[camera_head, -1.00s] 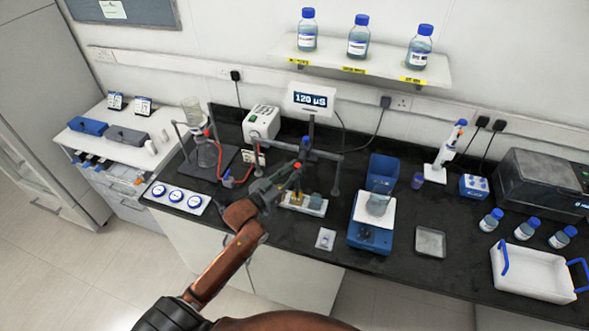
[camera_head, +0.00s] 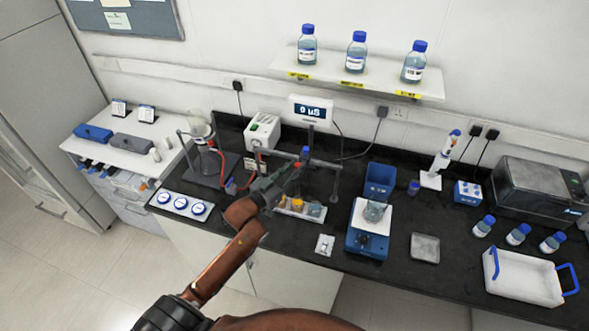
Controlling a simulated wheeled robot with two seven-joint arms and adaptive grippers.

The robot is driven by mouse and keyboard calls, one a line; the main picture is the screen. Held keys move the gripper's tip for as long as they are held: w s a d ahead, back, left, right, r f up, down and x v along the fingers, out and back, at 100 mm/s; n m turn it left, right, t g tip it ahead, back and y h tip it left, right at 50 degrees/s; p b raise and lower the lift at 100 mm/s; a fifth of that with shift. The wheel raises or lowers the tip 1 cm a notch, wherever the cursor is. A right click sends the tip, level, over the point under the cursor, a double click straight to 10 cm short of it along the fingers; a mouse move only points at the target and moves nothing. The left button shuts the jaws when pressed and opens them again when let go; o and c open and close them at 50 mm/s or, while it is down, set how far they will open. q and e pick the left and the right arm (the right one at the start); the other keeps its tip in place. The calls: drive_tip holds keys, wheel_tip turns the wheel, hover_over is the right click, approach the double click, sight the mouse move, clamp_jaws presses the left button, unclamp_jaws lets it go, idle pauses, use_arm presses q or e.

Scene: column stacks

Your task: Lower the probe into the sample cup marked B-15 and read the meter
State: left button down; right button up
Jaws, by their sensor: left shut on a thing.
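My left gripper (camera_head: 292,175) is shut on what looks like the slim probe, above the front of the bench by the stand. The probe's lower end is hidden or too small to make out. Below the gripper is a small white rack (camera_head: 284,209) of sample cups. An orange-yellow cup (camera_head: 297,203) and a grey-blue cup (camera_head: 315,210) show in it, and my gripper and wrist cover its left part. The mark B-15 cannot be read. The meter (camera_head: 311,110) behind the stand reads 0 µS. My right gripper is not in view.
A dark stand with a crossbar (camera_head: 325,163) rises around the rack. A blue balance (camera_head: 366,243) with a beaker (camera_head: 374,211) and a grey tray (camera_head: 425,247) are to the right. A glass flask setup (camera_head: 205,155) stands to the left. A small packet (camera_head: 325,244) lies in front.

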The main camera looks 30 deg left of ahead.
use_arm(q)
drive_tip(key=shift+r, duration=0.55)
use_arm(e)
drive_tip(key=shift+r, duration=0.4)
use_arm(q)
drive_tip(key=c, duration=2.2)
unclamp_jaws()
drive_tip(key=o, duration=0.4)
drive_tip(key=shift+o, duration=0.2)
drive_tip(key=shift+f, duration=0.1)
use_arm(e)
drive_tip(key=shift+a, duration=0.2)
